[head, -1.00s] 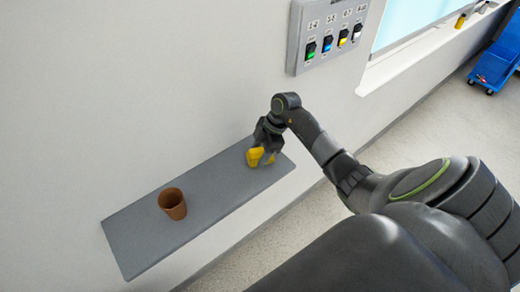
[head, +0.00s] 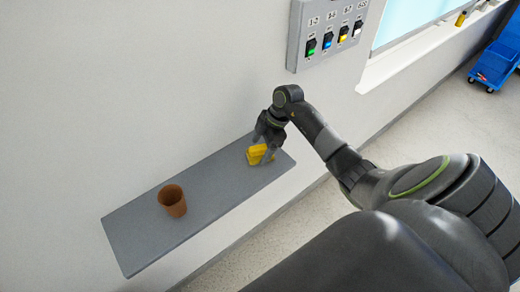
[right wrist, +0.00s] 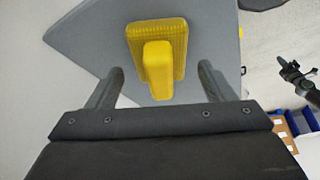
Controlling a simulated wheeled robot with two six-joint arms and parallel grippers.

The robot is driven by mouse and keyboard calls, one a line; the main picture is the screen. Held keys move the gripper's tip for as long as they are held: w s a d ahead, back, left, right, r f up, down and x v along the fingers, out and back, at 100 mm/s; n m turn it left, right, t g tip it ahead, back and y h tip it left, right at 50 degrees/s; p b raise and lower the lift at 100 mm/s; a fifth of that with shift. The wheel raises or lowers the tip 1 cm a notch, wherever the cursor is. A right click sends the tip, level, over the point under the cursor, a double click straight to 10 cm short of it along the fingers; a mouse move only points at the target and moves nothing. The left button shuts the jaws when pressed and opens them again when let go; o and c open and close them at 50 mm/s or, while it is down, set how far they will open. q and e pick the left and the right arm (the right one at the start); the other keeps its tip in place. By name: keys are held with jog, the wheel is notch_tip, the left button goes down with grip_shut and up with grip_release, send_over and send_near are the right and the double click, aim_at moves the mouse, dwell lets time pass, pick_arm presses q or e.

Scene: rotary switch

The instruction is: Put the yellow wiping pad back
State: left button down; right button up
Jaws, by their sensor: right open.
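The yellow wiping pad (head: 260,154) rests on the right end of the grey wall shelf (head: 180,225). In the right wrist view, the pad (right wrist: 172,38) shows a ribbed base and a raised grip on top. My right gripper (head: 267,146) is just above the pad. Its two fingers (right wrist: 160,85) are open, one on each side of the pad's grip and apart from it. The left gripper is not in view.
A brown pot (head: 172,201) stands on the shelf to the left of the pad. A grey switch panel (head: 330,30) is on the wall above. A blue cart (head: 497,64) is on the floor at the right. The shelf is clear between pot and pad.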

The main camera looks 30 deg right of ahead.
jog(key=b+v, duration=0.3)
jog(key=v, duration=0.7)
jog(key=shift+r, duration=0.35)
jog(key=shift+d, duration=0.1)
